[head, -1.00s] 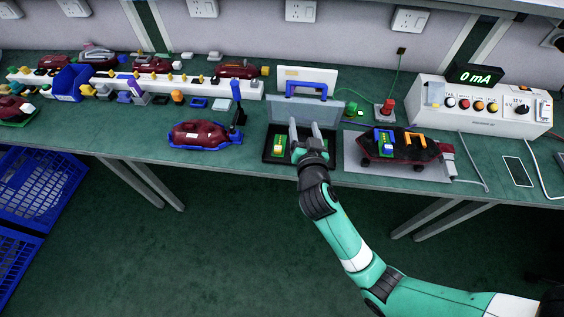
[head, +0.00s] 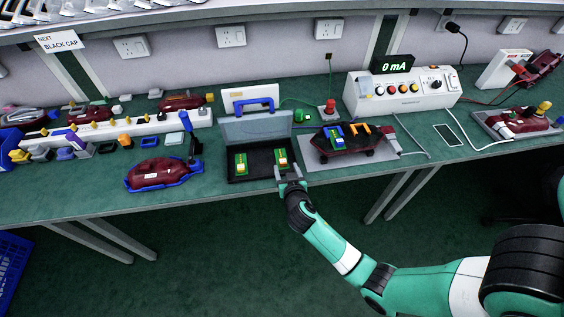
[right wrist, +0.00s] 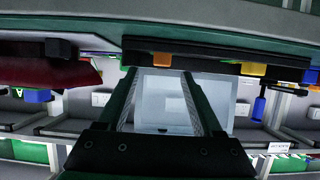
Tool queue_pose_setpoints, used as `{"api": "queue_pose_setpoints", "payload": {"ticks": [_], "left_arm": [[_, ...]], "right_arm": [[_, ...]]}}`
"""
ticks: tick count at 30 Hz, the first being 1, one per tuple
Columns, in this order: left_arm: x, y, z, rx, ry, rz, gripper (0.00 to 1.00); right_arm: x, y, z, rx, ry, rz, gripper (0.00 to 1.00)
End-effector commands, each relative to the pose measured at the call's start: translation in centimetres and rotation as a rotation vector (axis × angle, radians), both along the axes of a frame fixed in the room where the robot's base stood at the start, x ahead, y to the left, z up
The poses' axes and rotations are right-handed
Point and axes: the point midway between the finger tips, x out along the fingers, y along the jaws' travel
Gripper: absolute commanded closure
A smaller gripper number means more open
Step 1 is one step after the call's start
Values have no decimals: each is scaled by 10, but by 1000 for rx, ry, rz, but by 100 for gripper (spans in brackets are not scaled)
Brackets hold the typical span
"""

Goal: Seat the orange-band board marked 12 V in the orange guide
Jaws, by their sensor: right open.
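Two small green boards lie in the black case: one with an orange band (head: 282,158) on the right, one with a yellower band (head: 241,164) on the left. Their markings are too small to read. The orange guide (head: 361,131) is on the dark red tail lamp (head: 358,147) right of the case, beside a blue guide (head: 334,137) with a green board at it. My right gripper (head: 289,174) is open and empty at the case's front edge, just in front of the orange-band board, which also shows in the right wrist view (right wrist: 161,60). My left gripper is not in view.
The black case (head: 259,171) has its clear lid raised behind the boards. A tester (head: 405,95) reading 0 mA stands behind right.

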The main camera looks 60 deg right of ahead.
Motion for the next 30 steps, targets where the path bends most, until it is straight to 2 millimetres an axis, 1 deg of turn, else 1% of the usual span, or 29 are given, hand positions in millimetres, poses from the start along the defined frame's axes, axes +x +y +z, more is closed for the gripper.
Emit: {"api": "queue_pose_setpoints", "payload": {"ticks": [5, 9, 16, 17, 18, 20, 21, 26, 27, 28, 30], "left_arm": [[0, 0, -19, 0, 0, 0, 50], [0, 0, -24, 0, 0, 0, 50], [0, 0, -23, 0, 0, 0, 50], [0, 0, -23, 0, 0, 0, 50], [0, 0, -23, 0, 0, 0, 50], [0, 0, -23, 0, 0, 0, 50], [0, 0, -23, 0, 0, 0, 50], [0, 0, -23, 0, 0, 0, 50], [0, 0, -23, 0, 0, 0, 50], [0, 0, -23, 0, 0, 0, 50], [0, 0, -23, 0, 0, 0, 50]], "right_arm": [[15, -18, -20, -1, 0, -3, 32], [26, -32, -25, -1, 0, -2, 32], [28, -34, -24, -1, -1, 0, 32], [28, -34, -24, -1, -1, 0, 34], [28, -34, -24, -1, -1, 0, 42], [28, -34, -24, -1, -1, 0, 52], [28, -34, -24, -1, -1, 0, 60], [28, -34, -24, 0, 0, 0, 88], [28, -34, -24, 0, 0, 0, 96], [28, -34, -24, 0, 0, 0, 100], [28, -34, -24, 0, 0, 0, 100]]}}
